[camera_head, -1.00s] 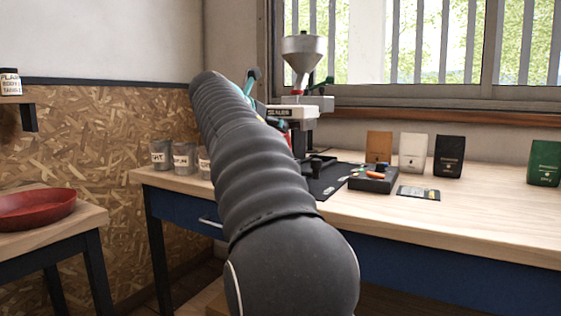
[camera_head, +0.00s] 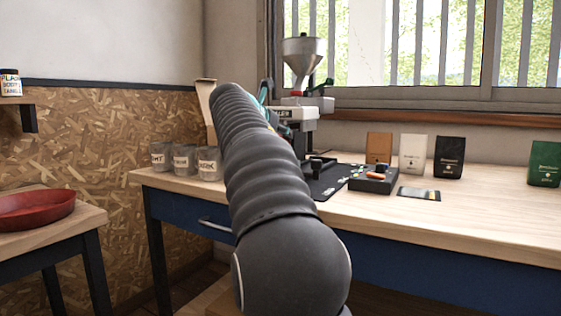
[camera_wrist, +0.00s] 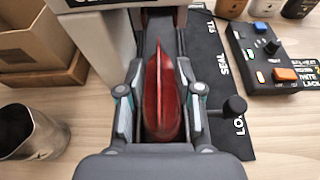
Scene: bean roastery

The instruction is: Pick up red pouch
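The red pouch (camera_wrist: 164,88) stands in the middle of the wrist view, seen from above with its narrow top ridge pointing away from me. My gripper (camera_wrist: 160,102) has one finger on each side of it. The fingers look open, with thin dark gaps between the pads and the pouch. The pouch's lower part is hidden by my gripper. In the head view my own arm covers the pouch and most of my gripper, in front of the sealing machine (camera_head: 298,112).
A metal cup (camera_wrist: 32,132) and a cardboard box (camera_wrist: 30,35) stand left of my gripper in the wrist view. A black control box (camera_wrist: 270,55) and dark mat (camera_wrist: 207,60) lie right. Several pouches, including a green one (camera_head: 544,163), stand along the bench's back.

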